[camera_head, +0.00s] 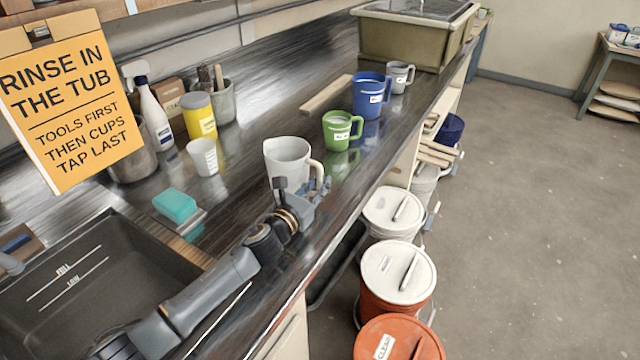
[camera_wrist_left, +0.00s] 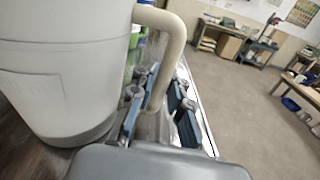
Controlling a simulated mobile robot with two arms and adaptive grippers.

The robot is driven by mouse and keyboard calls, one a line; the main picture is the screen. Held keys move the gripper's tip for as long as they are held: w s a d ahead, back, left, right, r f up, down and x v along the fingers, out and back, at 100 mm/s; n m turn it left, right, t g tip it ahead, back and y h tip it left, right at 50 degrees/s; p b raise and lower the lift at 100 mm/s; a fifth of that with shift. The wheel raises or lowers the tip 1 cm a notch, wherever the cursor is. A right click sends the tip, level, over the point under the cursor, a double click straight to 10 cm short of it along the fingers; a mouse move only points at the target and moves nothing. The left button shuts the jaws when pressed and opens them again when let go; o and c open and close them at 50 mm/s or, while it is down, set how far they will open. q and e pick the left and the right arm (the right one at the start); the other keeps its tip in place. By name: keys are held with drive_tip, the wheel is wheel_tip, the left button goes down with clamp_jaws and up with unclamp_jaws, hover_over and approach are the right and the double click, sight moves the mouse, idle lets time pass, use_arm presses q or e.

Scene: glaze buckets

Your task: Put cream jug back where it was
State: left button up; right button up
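The cream jug (camera_head: 287,160) stands upright on the dark counter, in the middle of the head view. Its handle points right, towards the counter's front edge. In the left wrist view the jug's pale body (camera_wrist_left: 62,70) fills the left side, and its handle (camera_wrist_left: 170,35) curves down between my fingers. My left gripper (camera_head: 308,192) is at the handle. In the left wrist view its fingers (camera_wrist_left: 160,115) are apart, one on each side of the handle, with a gap showing. My right gripper is in neither view.
A green mug (camera_head: 340,132), a blue mug (camera_head: 371,96) and a grey mug (camera_head: 400,76) stand beyond the jug. A white cup (camera_head: 203,157) and teal sponge (camera_head: 175,205) are left. The sink (camera_head: 75,285) is near left. Lidded buckets (camera_head: 397,270) stand below the counter edge.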

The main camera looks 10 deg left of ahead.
use_arm(q)
drive_tip(key=shift+o, duration=1)
drive_tip(key=shift+r, duration=0.25)
drive_tip(key=v, duration=0.7)
drive_tip(key=shift+s+a, duration=0.1)
drive_tip(key=shift+s, duration=0.15)
